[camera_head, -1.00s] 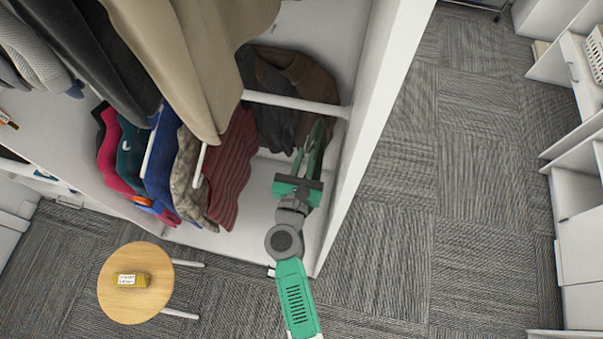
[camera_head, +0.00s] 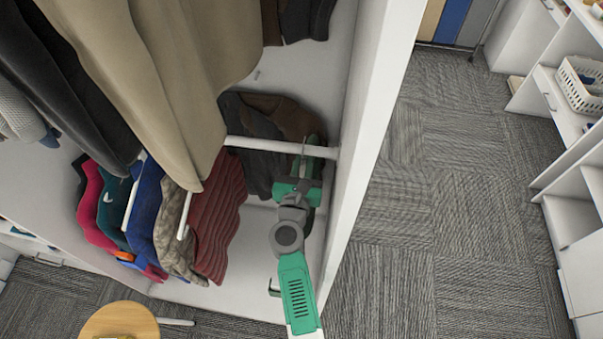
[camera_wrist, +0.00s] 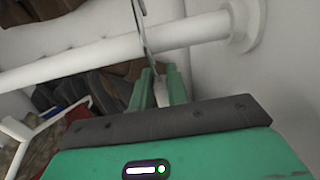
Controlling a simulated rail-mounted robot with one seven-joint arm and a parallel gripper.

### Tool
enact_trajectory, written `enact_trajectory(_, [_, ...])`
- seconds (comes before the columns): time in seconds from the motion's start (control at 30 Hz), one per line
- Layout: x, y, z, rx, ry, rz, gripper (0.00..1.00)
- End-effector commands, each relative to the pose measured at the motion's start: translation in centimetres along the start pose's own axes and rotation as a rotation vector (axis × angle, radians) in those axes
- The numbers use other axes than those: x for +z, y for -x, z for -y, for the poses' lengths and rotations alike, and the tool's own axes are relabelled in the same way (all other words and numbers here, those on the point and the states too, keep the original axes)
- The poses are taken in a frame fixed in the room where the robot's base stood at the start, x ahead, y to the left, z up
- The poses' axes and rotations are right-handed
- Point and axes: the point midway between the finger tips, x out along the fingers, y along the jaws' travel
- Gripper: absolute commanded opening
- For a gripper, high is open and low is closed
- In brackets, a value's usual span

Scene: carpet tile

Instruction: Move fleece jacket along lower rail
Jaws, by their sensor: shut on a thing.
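My gripper (camera_head: 304,163) is at the right end of the white lower rail (camera_head: 268,145), close to the cabinet's side wall. In the wrist view, my gripper (camera_wrist: 160,88) has its green fingers shut on the thin metal hanger hook (camera_wrist: 142,22), just below the rail (camera_wrist: 100,62). The hook also shows at the rail in the head view (camera_head: 304,143). A dark grey garment (camera_head: 252,128) and a brown garment (camera_head: 290,117) hang left of and behind my gripper. I cannot tell which garment is the fleece jacket; the hanger's lower part is hidden by my gripper.
A red ribbed garment (camera_head: 217,222), a camouflage one (camera_head: 178,232) and blue, teal and pink ones hang further left. The side wall (camera_head: 352,170) is close on the right. A round stool (camera_head: 120,320) stands front left.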

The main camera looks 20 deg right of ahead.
Motion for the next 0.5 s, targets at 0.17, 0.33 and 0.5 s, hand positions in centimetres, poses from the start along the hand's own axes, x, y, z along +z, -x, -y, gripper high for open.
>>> enact_trajectory(0.17, [-1.1, -0.5, 0.0, 0.0, 0.0, 0.002, 0.0])
enact_trajectory(0.33, [-1.7, -0.5, 0.0, 0.0, -0.001, 0.003, 0.0])
enact_trajectory(0.5, [-1.9, -0.5, 0.0, 0.0, 0.0, 0.003, 0.0])
